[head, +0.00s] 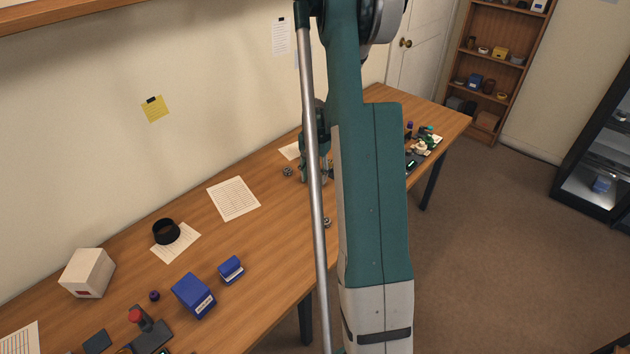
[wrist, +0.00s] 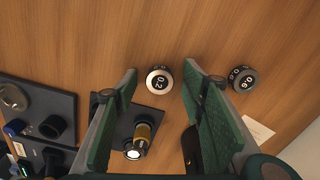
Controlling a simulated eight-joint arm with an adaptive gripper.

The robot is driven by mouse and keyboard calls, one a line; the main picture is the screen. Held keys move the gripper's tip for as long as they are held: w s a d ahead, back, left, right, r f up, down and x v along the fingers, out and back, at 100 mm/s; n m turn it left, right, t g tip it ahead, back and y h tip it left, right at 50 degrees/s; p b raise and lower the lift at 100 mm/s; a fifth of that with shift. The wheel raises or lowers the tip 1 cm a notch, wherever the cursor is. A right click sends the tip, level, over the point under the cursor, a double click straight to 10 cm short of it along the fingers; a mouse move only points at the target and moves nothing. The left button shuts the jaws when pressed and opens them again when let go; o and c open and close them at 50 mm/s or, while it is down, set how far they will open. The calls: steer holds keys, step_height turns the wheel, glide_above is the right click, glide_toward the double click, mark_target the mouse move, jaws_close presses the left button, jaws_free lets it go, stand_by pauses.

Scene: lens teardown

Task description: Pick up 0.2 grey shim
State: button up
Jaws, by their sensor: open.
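A second dark round piece (wrist: 242,78) with a number that I cannot read surely lies right of the right finger. In the head view, my arm hides much of this area.
In the wrist view, a dark mat (wrist: 62,100) with dark parts lies left, and a black and gold cylinder (wrist: 141,136) stands between the fingers, nearer the palm. A paper (wrist: 257,132) lies right. In the head view, blue boxes (head: 193,296) and a white box (head: 88,273) stand far left.

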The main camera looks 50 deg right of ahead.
mark_target(315, 178)
steer(key=c, duration=1)
steer(key=shift+r+p, duration=0.65)
steer(key=shift+r, duration=4.35)
